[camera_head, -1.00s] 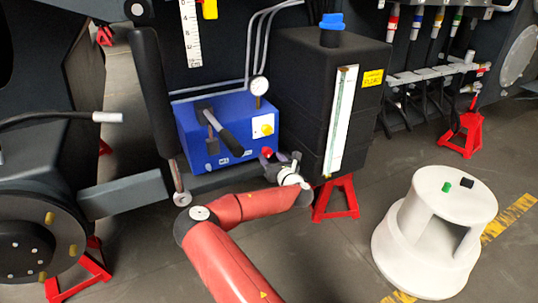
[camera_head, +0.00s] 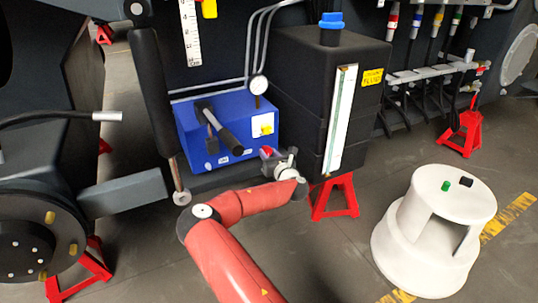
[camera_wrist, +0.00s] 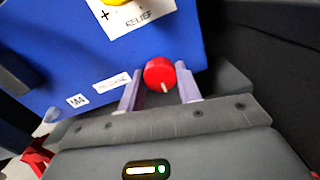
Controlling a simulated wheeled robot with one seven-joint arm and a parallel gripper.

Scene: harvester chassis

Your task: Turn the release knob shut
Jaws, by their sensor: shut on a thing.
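The release knob (camera_wrist: 157,71) is a small red round knob with a pale mark pointing down in the wrist view. It sits on the front of the blue box (camera_head: 188,128), at its lower right, and also shows as red in the head view (camera_head: 266,151). My gripper (camera_wrist: 159,76) is shut on it, with one finger on each side. In the head view my gripper (camera_head: 271,158) is at the box's lower right corner, and the fingers are hard to make out there.
A black lever (camera_head: 229,140) sticks out of the box front, left of my gripper. A yellow knob (camera_head: 267,129) is above. A black tank (camera_head: 300,95) stands close on the right. A white step stool (camera_head: 420,195) is on the floor at right.

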